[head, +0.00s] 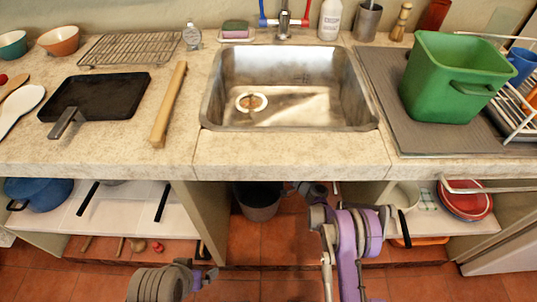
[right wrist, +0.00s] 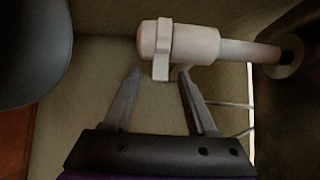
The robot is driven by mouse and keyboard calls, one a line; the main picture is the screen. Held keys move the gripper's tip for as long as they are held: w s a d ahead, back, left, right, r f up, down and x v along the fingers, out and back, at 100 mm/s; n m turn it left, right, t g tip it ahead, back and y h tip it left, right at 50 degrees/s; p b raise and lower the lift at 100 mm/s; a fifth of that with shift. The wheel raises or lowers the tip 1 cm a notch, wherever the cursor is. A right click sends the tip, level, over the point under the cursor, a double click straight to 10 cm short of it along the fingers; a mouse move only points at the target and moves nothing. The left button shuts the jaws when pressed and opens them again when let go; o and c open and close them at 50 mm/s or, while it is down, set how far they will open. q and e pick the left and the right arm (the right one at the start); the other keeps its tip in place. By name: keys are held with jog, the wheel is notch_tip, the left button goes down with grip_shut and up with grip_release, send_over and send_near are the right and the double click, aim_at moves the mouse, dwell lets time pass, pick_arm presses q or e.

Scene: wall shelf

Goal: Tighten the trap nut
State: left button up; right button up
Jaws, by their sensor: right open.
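In the right wrist view, a pale grey drain trap (right wrist: 205,42) runs sideways to a round flange (right wrist: 288,57) on the right. The trap nut (right wrist: 162,48) looks like a lighter collar around it, with a short tab pointing down. My right gripper (right wrist: 158,74) is open, its two fingertips just below the trap on either side of the tab; I cannot tell whether they touch it. In the head view, my purple right arm reaches under the counter, and its fingers cannot be made out.
A dark bucket (head: 258,201) stands under the sink (head: 290,88), between cabinet walls. Shelves on both sides hold a blue pot (head: 38,192) and red plates (head: 465,200). The counter's front edge (head: 290,155) overhangs the opening. A dark rounded shape (right wrist: 32,50) fills the wrist view's upper left.

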jog(key=shift+b+x, duration=0.35)
jog(key=shift+x, duration=1.65)
grip_shut()
jog(key=shift+d, duration=0.1)
